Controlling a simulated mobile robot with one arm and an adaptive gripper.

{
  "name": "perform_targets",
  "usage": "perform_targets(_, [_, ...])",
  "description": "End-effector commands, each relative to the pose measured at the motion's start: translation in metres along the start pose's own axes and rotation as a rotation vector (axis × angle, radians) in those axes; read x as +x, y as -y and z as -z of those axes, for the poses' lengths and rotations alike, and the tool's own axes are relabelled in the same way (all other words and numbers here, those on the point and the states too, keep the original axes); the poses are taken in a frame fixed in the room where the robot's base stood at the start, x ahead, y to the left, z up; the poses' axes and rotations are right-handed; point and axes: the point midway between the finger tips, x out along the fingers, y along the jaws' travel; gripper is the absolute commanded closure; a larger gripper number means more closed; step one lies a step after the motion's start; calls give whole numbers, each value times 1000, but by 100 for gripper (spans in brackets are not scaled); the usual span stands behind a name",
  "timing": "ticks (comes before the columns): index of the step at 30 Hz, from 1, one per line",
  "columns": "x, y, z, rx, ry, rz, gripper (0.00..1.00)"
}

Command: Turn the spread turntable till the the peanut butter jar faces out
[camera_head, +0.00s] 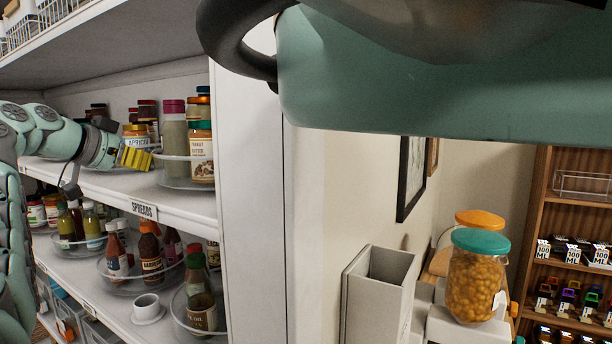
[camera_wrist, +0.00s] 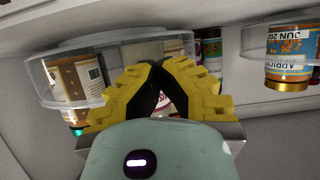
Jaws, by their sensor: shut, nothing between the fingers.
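The spread turntable (camera_head: 187,184) is on the upper shelf, at its right end beside the white side panel. The peanut butter jar (camera_head: 201,160), with a teal lid and a cream label, stands upright on its right front part, label toward the head camera. In the wrist view, which looks inverted, a cream-and-brown labelled jar (camera_wrist: 75,80) sits behind the turntable's clear rim (camera_wrist: 45,72). My gripper (camera_head: 152,160) has yellow fingers and is at the turntable's left edge. In the wrist view its fingertips (camera_wrist: 158,66) are together, overlapping the rim; contact cannot be told.
An apricot jar (camera_head: 136,138) stands just behind my gripper. A tall jar with a pink lid (camera_head: 173,128) is also on the turntable. The "SPREADS" label (camera_head: 144,209) is on the shelf edge. The white side panel (camera_head: 247,180) bounds the right. Lower shelves hold bottles on turntables.

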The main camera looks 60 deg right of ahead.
Motion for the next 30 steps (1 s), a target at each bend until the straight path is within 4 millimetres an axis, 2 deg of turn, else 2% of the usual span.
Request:
perform_targets(1, [8,-10,6,11,-5,-31,100])
perform_targets(11, [7,-10,4,11,-5,-31,100])
perform_targets(24, [-19,11,-7,6,-3,-16,100])
perform_targets(30, [-24,16,-10,5,-3,-12,100])
